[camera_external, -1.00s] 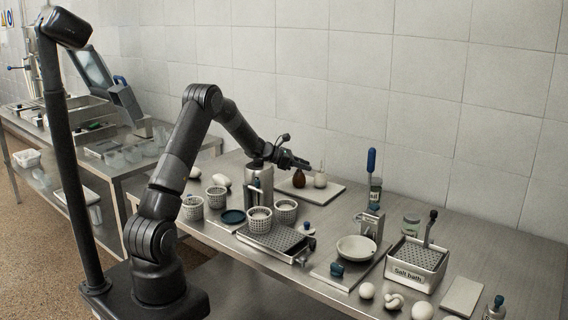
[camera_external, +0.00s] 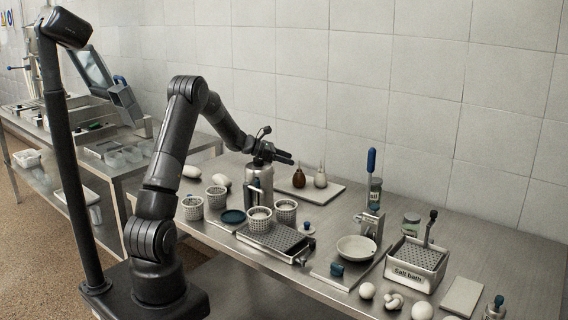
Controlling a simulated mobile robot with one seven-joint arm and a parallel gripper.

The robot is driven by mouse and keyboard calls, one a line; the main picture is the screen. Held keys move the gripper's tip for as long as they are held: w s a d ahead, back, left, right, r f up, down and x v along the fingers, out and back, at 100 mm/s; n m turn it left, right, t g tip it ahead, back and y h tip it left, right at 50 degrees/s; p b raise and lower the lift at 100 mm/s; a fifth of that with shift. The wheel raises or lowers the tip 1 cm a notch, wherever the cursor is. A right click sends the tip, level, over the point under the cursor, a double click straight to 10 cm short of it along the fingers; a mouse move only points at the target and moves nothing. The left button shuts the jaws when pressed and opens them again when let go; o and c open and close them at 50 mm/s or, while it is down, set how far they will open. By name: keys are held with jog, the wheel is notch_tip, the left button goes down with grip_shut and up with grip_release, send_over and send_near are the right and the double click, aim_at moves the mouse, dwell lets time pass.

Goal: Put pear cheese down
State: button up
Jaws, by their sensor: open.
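A brown pear-shaped cheese (camera_external: 299,178) stands upright on a pale board (camera_external: 316,190) near the wall. A cream pear-shaped cheese (camera_external: 320,178) stands upright just to its right on the same board. I cannot tell which of the two the task means. My gripper (camera_external: 288,158) is open and empty, up and to the left of the brown cheese and apart from both. Its fingers point right, toward the cheeses.
A steel canister (camera_external: 262,182) stands below my gripper. Perforated baskets (camera_external: 193,207) and a draining tray (camera_external: 277,239) sit in front. A blue-handled press (camera_external: 371,193), a white bowl (camera_external: 356,248) and a salt bath box (camera_external: 416,262) stand to the right.

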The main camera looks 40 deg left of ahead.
jog(key=shift+v, duration=2.2)
jog(key=s+d+r+m+g+y, duration=0.1)
jog(key=s+d+r+m+g, duration=0.2)
jog(key=s, duration=0.4)
jog(key=s+d+r+m, duration=0.4)
jog(key=s+d+m, duration=0.1)
jog(key=s, duration=0.1)
jog(key=s+d+r+m+g+y, duration=0.1)
jog(key=s+d+r+m+g, duration=0.2)
jog(key=s, duration=0.4)
jog(key=s+m+t+y, duration=0.2)
jog(key=s+m+y, duration=0.5)
jog(key=s+m, duration=0.9)
jog(key=s+a, duration=0.1)
jog(key=s, duration=0.3)
jog(key=shift+s, duration=0.3)
